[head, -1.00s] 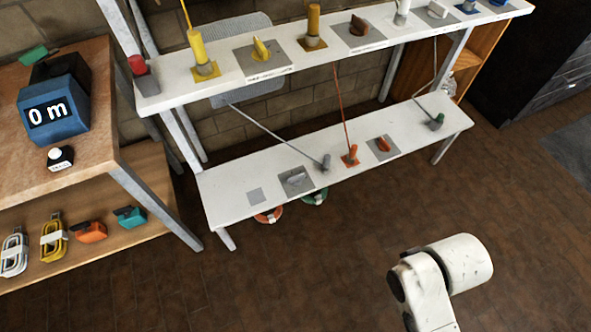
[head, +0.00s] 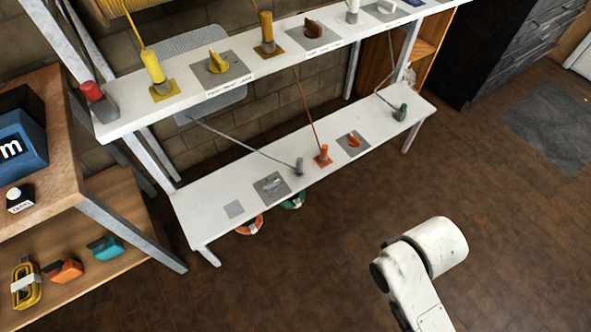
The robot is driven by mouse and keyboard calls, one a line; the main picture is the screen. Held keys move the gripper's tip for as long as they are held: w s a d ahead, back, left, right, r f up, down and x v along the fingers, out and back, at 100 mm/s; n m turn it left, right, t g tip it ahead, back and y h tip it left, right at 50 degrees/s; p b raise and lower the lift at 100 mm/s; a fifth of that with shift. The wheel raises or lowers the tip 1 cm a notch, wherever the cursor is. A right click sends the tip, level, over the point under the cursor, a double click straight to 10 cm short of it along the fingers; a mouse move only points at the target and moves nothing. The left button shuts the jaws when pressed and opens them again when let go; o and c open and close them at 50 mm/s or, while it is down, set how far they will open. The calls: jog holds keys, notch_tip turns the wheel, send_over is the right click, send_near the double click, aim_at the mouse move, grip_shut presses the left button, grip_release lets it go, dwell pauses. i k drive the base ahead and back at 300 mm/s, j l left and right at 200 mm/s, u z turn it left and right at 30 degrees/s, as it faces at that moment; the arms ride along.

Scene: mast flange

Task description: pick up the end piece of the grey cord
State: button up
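The grey cord (head: 245,143) runs slanting down from the left behind the white lower bench to its grey end piece (head: 299,167). The end piece is a small grey cylinder standing on the lower bench (head: 200,212). It is between a grey plate with a grey handle-like part (head: 271,185) and an orange end piece (head: 323,155) on an orange cord. My gripper is not in view. Only white links of my arm show at the lower right, apart from the bench.
The upper white shelf (head: 200,100) with several yellow and other fittings overhangs behind the lower bench. A wooden table (head: 50,160) with a blue display box (head: 18,150) stands at the left. Brown floor (head: 300,270) in front of the bench is clear.

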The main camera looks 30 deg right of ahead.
aim_at(299, 171)
jog(key=i+l+z, duration=0.1)
jog(key=i+l, duration=0.2)
jog(key=i+l+z, duration=0.15)
jog(key=i, duration=0.3)
jog(key=i+l+z, duration=0.1)
jog(key=i+l, duration=0.2)
jog(key=i, duration=0.15)
